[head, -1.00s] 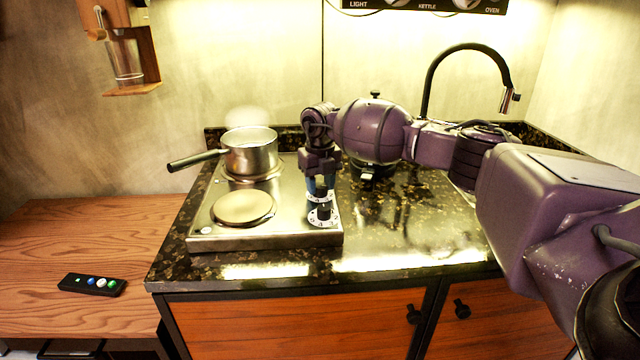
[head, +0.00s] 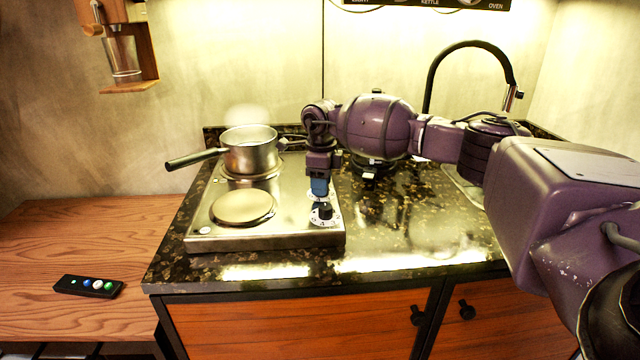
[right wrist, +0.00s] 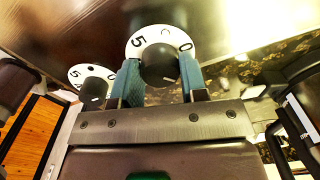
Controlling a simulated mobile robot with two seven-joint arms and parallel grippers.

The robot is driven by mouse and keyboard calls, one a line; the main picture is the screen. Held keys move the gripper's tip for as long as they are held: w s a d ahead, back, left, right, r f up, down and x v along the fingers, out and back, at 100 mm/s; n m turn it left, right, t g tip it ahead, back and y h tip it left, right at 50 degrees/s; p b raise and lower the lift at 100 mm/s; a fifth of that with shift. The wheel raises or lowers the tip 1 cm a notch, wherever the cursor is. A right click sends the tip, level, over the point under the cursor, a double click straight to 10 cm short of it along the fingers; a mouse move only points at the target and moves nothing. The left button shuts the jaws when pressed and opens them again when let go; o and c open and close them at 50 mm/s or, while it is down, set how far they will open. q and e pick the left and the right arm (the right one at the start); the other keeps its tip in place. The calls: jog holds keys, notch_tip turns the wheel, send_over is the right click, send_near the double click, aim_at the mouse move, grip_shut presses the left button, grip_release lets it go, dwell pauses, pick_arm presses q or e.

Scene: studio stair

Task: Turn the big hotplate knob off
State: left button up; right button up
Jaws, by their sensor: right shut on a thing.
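The steel hotplate (head: 290,215) sits on the counter with two black knobs on white numbered dials at its right side. My right gripper (head: 319,190) points down over the rear knob and mostly hides it. In the right wrist view its blue fingers are on either side of that black knob (right wrist: 158,62), shut on it. The digits 5 and 0 show on the dial around it. The front knob (head: 325,211) is free, just in front of the gripper; it also shows in the right wrist view (right wrist: 93,89). My left gripper is out of view.
A steel pot (head: 250,152) stands on the rear plate, its handle pointing left, with steam above. The front plate (head: 243,207) is bare. A black tap (head: 470,46) rises at the back right. A remote (head: 88,286) lies on the wooden top at left.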

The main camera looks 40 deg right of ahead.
jog(key=n, duration=0.4)
jog(key=shift+f+n+b, duration=0.15)
jog(key=shift+n+b, duration=0.15)
jog(key=shift+b, duration=0.1)
jog(key=n, duration=0.3)
jog(key=shift+b, duration=0.35)
jog(key=shift+n, duration=1.2)
jog(key=o, duration=0.9)
jog(key=shift+r, duration=0.2)
